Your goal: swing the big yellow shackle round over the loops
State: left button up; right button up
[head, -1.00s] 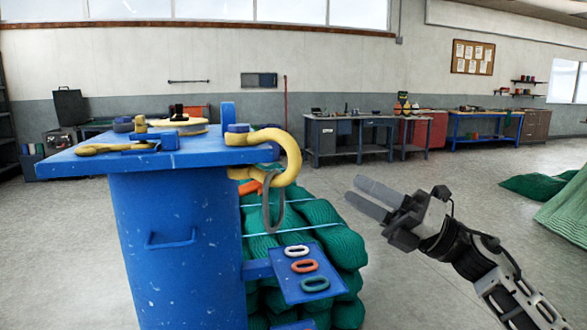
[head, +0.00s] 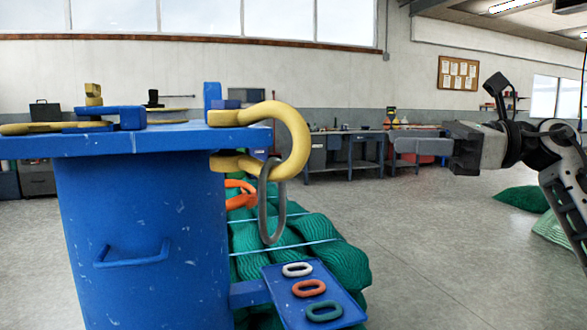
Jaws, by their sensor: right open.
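The big yellow shackle (head: 298,140) sits at the right edge of the blue stand's top (head: 180,143), its bow curving out to the right. A grey ring (head: 264,215) hangs through the bow. Below, a small blue shelf (head: 340,299) holds three loops: white (head: 297,269), orange (head: 309,288) and teal (head: 324,311). The shackle is not over these loops; it is above and to their left. My right gripper (head: 400,149) is open and empty, to the right of the shackle and apart from it, its fingers pointing left. My left gripper is out of view.
Another yellow shackle (head: 45,128) lies flat on the stand's left. An orange piece (head: 241,193) shows behind the grey ring. Green net bundles (head: 335,262) lie behind the shelf. Workbenches (head: 345,150) stand along the far wall.

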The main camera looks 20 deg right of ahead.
jog(key=f, duration=0.1)
jog(key=p, duration=0.2)
send_near(300, 152)
jog(key=x, duration=0.6)
jog(key=w+r+x, duration=0.1)
jog(key=x, duration=0.2)
jog(key=shift+w+d, duration=0.1)
jog(key=shift+w, duration=0.05)
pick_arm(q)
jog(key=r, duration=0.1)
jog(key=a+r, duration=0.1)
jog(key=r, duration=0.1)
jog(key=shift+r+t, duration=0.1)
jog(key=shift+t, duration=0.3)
pick_arm(e)
jog(key=shift+w+a, duration=0.2)
jog(key=shift+a, duration=0.15)
jog(key=shift+f, duration=0.1)
grip_shut()
